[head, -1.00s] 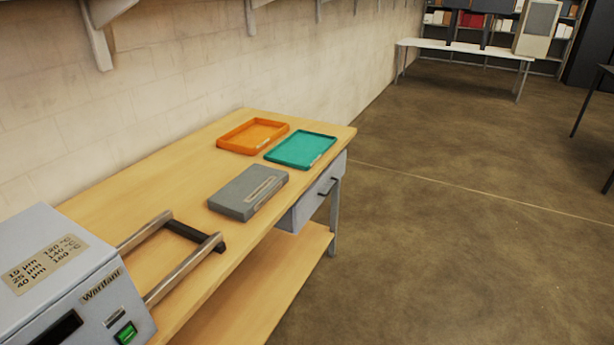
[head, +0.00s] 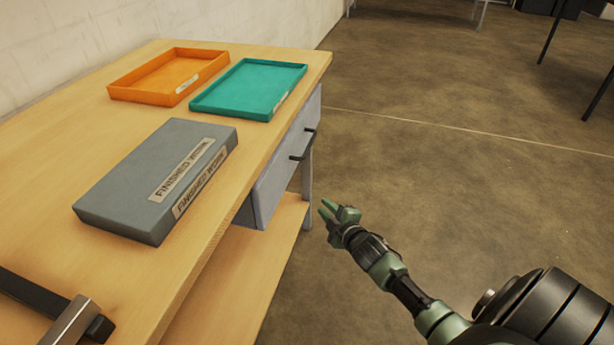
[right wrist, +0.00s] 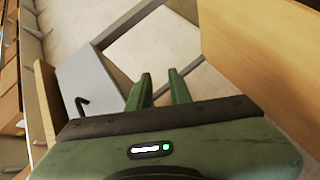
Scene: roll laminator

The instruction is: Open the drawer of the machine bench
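The machine bench (head: 200,255) is a light wooden table with a lower shelf. Its grey drawer (head: 279,172) sits under the top at the right edge and looks shut. A dark bar handle (head: 304,145) is on its front. My right gripper (head: 338,208) is in front of the drawer, to the right of and below the handle, apart from it. In the right wrist view the fingers (right wrist: 160,88) are apart and empty, and the drawer (right wrist: 90,82) with its handle (right wrist: 81,106) is to their left. My left gripper is not in view.
A grey "Finished work" box (head: 135,185), an orange tray (head: 125,92) and a teal tray (head: 215,105) are on the bench top. A metal bar (head: 68,325) shows at lower left.

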